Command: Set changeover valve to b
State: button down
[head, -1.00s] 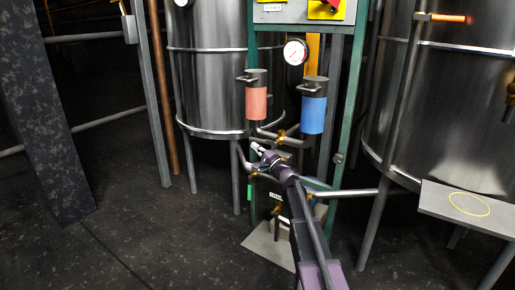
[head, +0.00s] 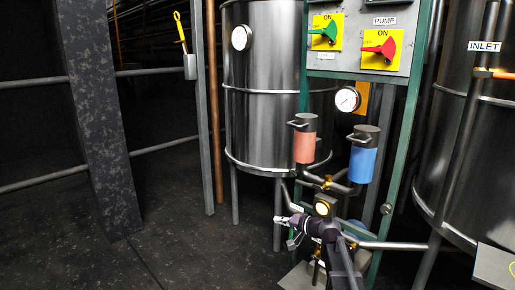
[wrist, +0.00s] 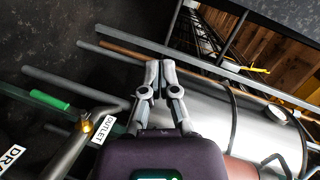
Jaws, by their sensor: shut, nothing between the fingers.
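A brass valve body (head: 327,183), which looks like the changeover valve, sits on the pipework between a red canister (head: 305,146) and a blue canister (head: 362,160). Its handle position and any A or B marking are too small to tell. My gripper (head: 282,220) is left of and below this valve, apart from it, pointing left. In the wrist view my gripper (wrist: 152,80) is shut and empty, with its fingertips together. The red canister (wrist: 241,168) shows at the bottom edge there, right of my gripper. The valve cannot be made out in the wrist view.
A panel (head: 347,67) with a green switch (head: 325,33) and a red switch (head: 381,48) stands above a gauge (head: 347,99). Steel tanks (head: 262,120) flank the frame. A green handle (wrist: 48,99) and an OUTLET label (wrist: 103,131) show left of my gripper. Floor is clear at left.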

jog(key=s+f+n+g+h+p, duration=0.3)
jog(key=s+f+g+h+p, duration=0.15)
jog(key=s, duration=0.85)
jog(key=s+d+g+h+p, duration=0.45)
jog(key=s+d+h, duration=0.4)
jog(key=s, duration=0.45)
notch_tip(320, 180, up, 37)
jog(key=p, duration=3.7)
jog(key=shift+d, duration=0.4)
